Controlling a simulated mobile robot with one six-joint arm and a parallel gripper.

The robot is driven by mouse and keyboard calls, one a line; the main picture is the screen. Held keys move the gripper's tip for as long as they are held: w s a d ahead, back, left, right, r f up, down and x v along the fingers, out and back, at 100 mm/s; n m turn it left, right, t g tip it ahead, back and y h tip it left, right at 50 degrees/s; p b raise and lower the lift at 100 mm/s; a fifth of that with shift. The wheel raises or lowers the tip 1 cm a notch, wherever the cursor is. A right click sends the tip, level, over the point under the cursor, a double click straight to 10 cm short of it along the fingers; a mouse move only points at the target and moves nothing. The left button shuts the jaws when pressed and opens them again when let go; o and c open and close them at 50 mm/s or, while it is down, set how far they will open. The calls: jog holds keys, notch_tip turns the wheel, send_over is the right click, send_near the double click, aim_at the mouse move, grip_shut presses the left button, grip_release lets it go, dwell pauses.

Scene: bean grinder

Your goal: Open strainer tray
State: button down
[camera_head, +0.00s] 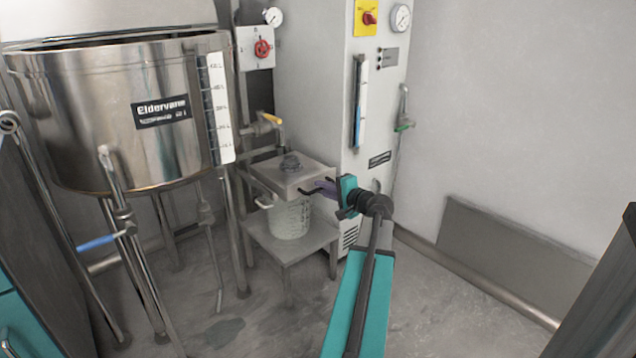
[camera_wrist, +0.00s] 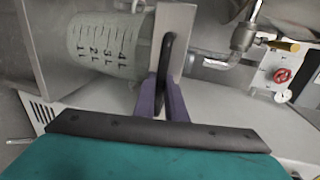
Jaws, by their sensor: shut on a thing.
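The strainer tray (camera_head: 298,178) is a flat metal box with a dark round piece on top, set over a clear measuring jug (camera_head: 290,217). In the wrist view, the tray's metal front (camera_wrist: 178,28) carries a black bar handle (camera_wrist: 166,62). My gripper (camera_head: 322,188) is at the tray's right front corner in the head view. Its purple fingers are shut around the black handle, which also shows between them in the wrist view (camera_wrist: 165,100). How far the tray is drawn out cannot be told.
The jug stands on a small metal table (camera_head: 295,244). A large steel tank (camera_head: 120,110) stands to the left, with a yellow-handled valve (camera_head: 270,119) near the tray. A grey cabinet (camera_head: 325,90) rises behind. Floor to the right of my arm is clear.

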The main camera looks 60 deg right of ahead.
jog(key=f+p+v, duration=0.2)
jog(key=v, duration=1.2)
jog(key=shift+a+f, duration=0.4)
jog(key=c, duration=1.8)
grip_release()
jog(key=shift+s+d, duration=0.1)
jog(key=shift+r, duration=0.1)
jog(key=shift+s, duration=0.15)
jog(key=shift+p+v, duration=5.4)
jog(key=shift+v, duration=1.35)
